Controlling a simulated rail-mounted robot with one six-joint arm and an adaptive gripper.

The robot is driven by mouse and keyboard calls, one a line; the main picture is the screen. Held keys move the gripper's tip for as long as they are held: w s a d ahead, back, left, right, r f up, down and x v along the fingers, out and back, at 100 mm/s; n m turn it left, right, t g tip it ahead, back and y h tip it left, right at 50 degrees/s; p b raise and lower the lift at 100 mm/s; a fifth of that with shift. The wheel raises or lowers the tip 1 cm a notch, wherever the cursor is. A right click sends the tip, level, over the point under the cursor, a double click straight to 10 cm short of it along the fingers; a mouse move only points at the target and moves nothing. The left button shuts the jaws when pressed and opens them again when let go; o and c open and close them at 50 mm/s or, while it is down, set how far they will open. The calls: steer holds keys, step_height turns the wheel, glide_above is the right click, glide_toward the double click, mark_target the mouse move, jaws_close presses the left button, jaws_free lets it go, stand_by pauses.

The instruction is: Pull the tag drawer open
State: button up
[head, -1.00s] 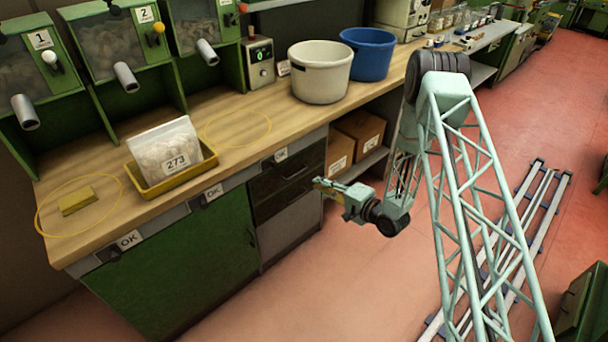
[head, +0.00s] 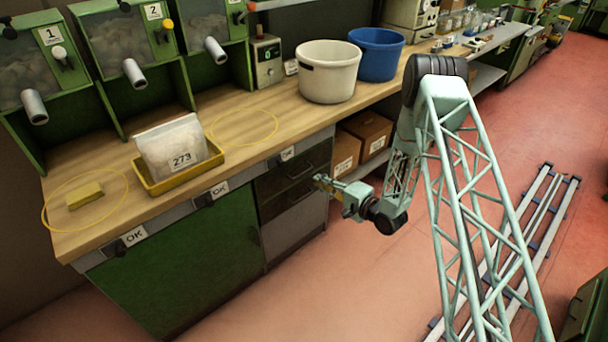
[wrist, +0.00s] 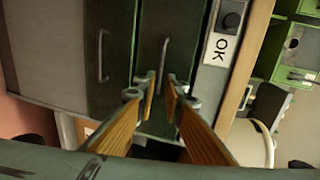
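Two dark drawer fronts sit one above the other under the bench in the head view, the upper drawer (head: 280,182) and the lower drawer (head: 283,203). Both look closed. I see no lettering that tells which is the tag drawer. In the wrist view, turned sideways, the upper drawer's bar handle (wrist: 164,60) is ahead of my gripper (wrist: 162,80), which also shows in the head view (head: 318,180). Its two fingers are apart, one on each side of the handle's line. I cannot tell whether they touch it. The lower drawer's handle (wrist: 101,57) stands left of the fingers.
The wooden worktop (head: 110,215) carries a yellow tray (head: 157,186) with a bag marked 273, a yellow block (head: 85,195), a white bucket (head: 329,75) and a blue bucket (head: 377,55). Cardboard boxes (head: 374,132) sit on an open shelf right of the drawers.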

mark_target(304, 173)
steer(key=b+x, duration=0.1)
steer(key=x, duration=0.9)
steer(key=shift+w+a+b, duration=0.15)
steer(key=shift+a+b, duration=0.05)
steer(key=shift+b, duration=0.2)
steer(key=shift+c, duration=0.6)
jaws_close()
